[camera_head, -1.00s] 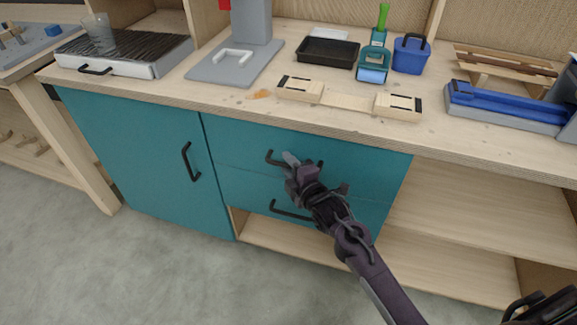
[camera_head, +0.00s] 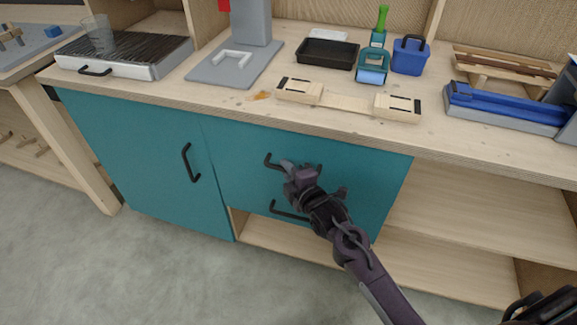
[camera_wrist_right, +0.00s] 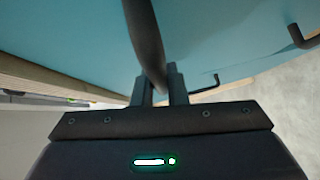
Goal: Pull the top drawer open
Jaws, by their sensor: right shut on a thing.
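The top drawer (camera_head: 243,143) has a teal front under the workbench top and looks closed or nearly so. Its black bar handle (camera_head: 272,161) is partly covered by my right gripper (camera_head: 289,166). In the right wrist view the handle (camera_wrist_right: 145,40) runs between the two fingers of the right gripper (camera_wrist_right: 159,84), which is shut on it. The lower drawer (camera_head: 238,191) has its own black handle (camera_head: 287,211), below my gripper. My left gripper does not show.
A teal cabinet door (camera_head: 150,165) with a black handle is left of the drawers. Open wooden shelves (camera_head: 465,195) are on the right. The worktop holds a wooden piece (camera_head: 350,101), a black tray (camera_head: 327,53) and a blue bucket (camera_head: 410,55). The grey floor in front is clear.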

